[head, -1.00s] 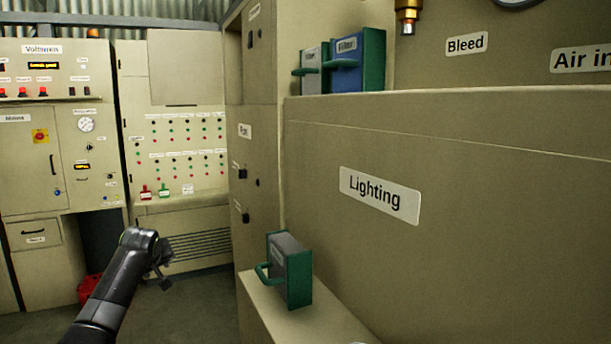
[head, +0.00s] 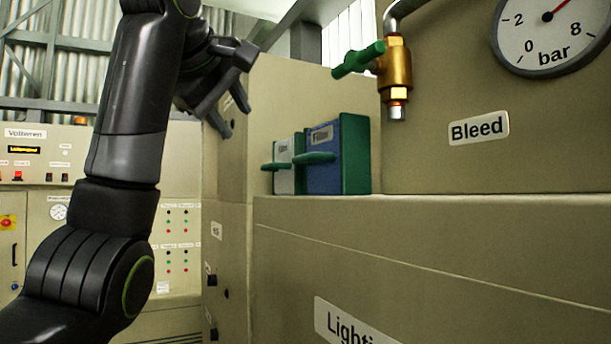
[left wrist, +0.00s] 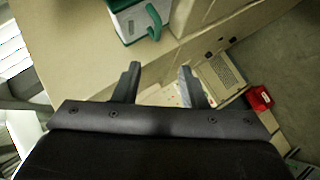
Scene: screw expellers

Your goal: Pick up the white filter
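The white filter (head: 284,178) stands upright on the ledge, left of the blue filter (head: 325,158), with its green handle facing left. The blue filter partly hides it. A pale filter (left wrist: 135,18) with a green frame and handle, which looks like the white one, shows at the top of the left wrist view, cut by the edge. My left gripper (head: 216,118) is raised left of and above the white filter, apart from it. In the left wrist view the gripper (left wrist: 160,85) has its fingers spread with nothing between them. My right gripper is not in view.
A brass bleed valve (head: 396,68) with a green lever hangs above and right of the filters, near a pressure gauge (head: 552,28). A tall beige cabinet (head: 290,95) stands behind the filters. A red object (left wrist: 259,98) lies low on the right.

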